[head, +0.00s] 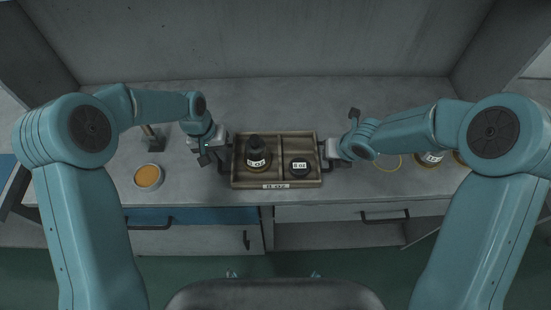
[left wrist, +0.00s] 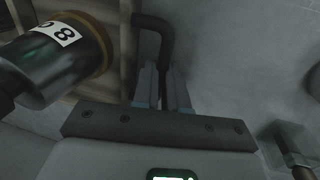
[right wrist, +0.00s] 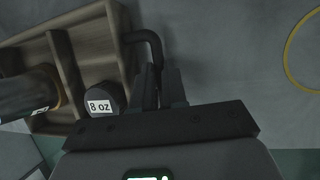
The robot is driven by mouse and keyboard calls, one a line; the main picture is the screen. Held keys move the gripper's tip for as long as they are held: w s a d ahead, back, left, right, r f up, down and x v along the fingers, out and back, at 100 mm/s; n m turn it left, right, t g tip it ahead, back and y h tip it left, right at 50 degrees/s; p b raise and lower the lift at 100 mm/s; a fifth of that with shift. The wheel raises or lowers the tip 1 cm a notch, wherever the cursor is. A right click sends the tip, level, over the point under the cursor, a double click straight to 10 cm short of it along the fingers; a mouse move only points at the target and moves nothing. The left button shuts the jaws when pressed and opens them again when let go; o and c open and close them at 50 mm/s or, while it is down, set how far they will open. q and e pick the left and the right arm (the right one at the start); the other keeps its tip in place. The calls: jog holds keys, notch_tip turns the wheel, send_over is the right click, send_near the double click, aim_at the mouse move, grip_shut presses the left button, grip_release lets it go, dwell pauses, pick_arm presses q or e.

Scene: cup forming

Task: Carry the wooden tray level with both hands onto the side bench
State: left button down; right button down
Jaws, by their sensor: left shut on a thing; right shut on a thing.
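The wooden tray (head: 276,143) is on the grey counter, in the middle of the head view, with a label on its front edge. It holds a dark bottle-like piece (head: 257,158) with a white label in its left part and a low black piece (head: 299,168) labelled 8 oz in its right part. My left gripper (head: 222,158) is shut on the tray's left dark handle, which shows in the left wrist view (left wrist: 162,40). My right gripper (head: 330,153) is shut on the right handle, seen in the right wrist view (right wrist: 152,45). The tray looks level.
A round container with orange contents (head: 148,177) stands left of the tray. A yellow ring (head: 388,162) lies on the counter at right, with a labelled dark piece (head: 431,158) beyond it. Drawers with dark handles (head: 385,217) are below the counter's front edge. A wall closes the back.

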pick_arm(q)
jog(key=shift+w+r, duration=0.15)
pick_arm(e)
jog(key=shift+w+r, duration=0.15)
jog(key=shift+r, duration=0.05)
